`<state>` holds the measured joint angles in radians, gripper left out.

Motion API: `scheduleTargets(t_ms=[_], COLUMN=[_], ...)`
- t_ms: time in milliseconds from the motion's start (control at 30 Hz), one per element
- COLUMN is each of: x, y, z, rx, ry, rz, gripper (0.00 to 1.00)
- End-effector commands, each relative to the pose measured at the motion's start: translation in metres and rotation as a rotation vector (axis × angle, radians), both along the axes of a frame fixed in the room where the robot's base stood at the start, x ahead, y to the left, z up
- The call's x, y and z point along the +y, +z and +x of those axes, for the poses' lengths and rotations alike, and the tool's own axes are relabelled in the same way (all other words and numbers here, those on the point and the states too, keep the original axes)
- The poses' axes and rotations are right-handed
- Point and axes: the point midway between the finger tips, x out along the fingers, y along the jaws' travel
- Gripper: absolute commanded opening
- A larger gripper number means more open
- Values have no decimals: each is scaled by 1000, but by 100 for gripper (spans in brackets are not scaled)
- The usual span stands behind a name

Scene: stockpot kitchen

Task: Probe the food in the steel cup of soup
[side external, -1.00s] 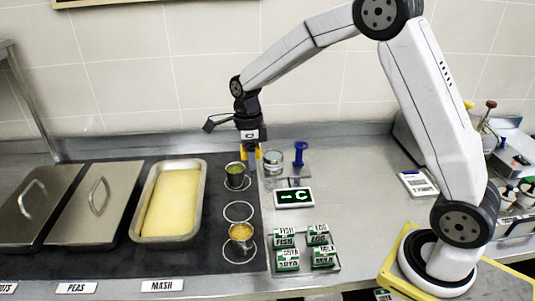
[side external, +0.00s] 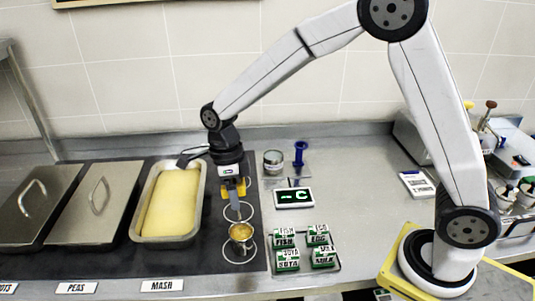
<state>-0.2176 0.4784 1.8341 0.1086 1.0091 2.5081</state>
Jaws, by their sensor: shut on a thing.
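My gripper (side external: 233,196) points down over the dark mat, its yellow fingertips shut on a slim grey thing that looks like a probe. The thing's lower end is small and hard to make out. A small metal cup with orange-yellow food (side external: 241,232) stands upright in the front ring, just below and in front of the gripper in the picture. The cup with green food that stood in the rear ring is now hidden behind my gripper. A display (side external: 294,197) reads a dash and C in green.
A tray of mash (side external: 144,226) lies left of the gripper, beside two lidded pans (side external: 92,204). Right of the mat are a blue upright piece (side external: 300,154), a round metal container (side external: 273,162) and several green-and-white labelled blocks (side external: 319,235). Open counter lies right of the display.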

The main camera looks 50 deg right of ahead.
Motion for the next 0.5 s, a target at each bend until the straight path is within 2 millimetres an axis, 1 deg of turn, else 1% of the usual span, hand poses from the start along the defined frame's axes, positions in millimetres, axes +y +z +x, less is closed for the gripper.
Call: scheduleTargets(t_ms=[167,500], x=[0,0], y=[-8,-31], z=[0,0], rx=[1,2], ry=[0,0], rz=[0,-1], gripper=[0,0])
